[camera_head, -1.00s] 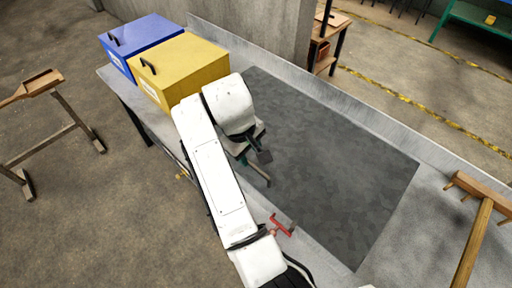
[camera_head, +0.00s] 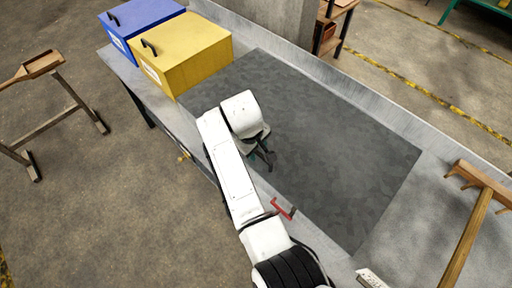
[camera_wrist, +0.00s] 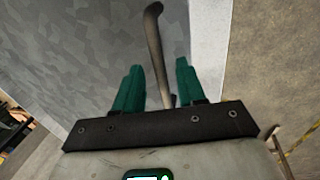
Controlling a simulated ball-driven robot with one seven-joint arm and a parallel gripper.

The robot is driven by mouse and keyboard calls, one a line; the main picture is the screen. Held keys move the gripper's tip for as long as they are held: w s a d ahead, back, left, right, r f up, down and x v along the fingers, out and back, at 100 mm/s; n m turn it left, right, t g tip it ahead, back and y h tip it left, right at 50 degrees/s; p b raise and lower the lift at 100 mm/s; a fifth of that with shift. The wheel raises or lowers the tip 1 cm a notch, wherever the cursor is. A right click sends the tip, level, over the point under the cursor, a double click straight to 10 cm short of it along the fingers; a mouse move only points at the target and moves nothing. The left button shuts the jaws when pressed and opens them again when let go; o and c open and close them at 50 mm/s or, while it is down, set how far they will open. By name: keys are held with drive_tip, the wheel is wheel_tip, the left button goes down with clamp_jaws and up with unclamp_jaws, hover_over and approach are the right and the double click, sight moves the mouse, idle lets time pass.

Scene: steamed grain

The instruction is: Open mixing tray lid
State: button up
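A large dark grey mottled panel (camera_head: 330,150), which looks like the mixing tray lid, lies flat and closed on the bench. My gripper (camera_head: 264,160) is over the panel's near edge, partly hidden by my white arm in the head view. In the wrist view, the two teal fingers of my gripper (camera_wrist: 159,72) are apart. A curved dark bar (camera_wrist: 156,45), apparently a handle, runs up between them with a gap on both sides. The mottled panel (camera_wrist: 80,50) fills the left side of that view. Whether the bar touches a finger is unclear.
A yellow box (camera_head: 195,50) and a blue box (camera_head: 143,18) with handles stand at the bench's far left. A red handle (camera_head: 283,208) sits at the near edge. A wooden rake (camera_head: 470,235) lies at the right. The panel top is otherwise clear.

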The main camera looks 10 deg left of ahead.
drive_tip(key=shift+c, duration=0.2)
clamp_jaws()
idle(0.5)
